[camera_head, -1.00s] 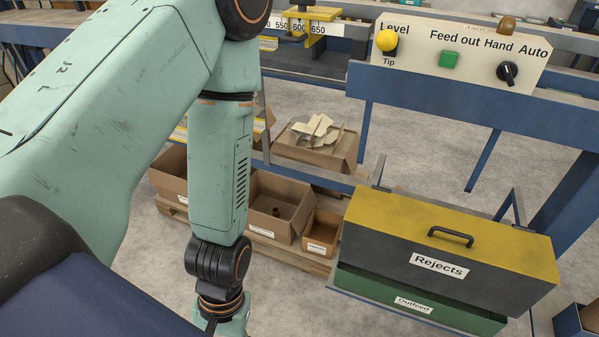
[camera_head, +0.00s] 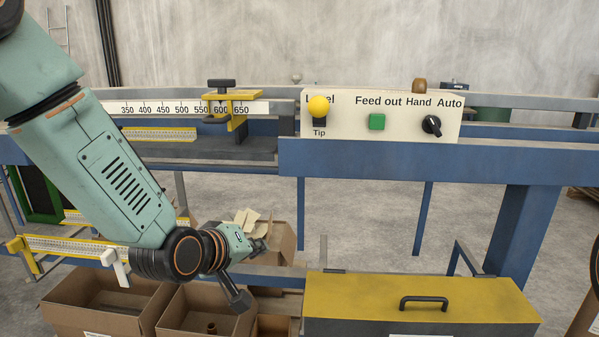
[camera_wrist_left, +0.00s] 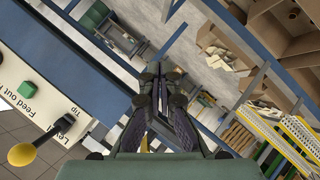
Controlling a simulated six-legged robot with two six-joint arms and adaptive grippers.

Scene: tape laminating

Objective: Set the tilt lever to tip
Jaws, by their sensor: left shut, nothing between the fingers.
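The tilt lever has a yellow ball knob (camera_head: 319,106) on a dark stem. It stands at the left end of the white control panel (camera_head: 345,128). The knob overlaps the word Level, above the word Tip. In the left wrist view the yellow knob (camera_wrist_left: 22,154) shows at the lower left, apart from the fingers. My left gripper (camera_head: 262,245) is below and left of the panel, in front of a carton. Its fingers (camera_wrist_left: 158,75) are together and empty in the left wrist view. My right gripper is not in view.
The panel also carries a green Feed out button (camera_head: 377,121) and a black Hand/Auto knob (camera_head: 432,125). A blue beam (camera_head: 380,160) runs below it. Cartons (camera_head: 180,310) stand low at the left, and a yellow-topped box (camera_head: 470,300) stands front right.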

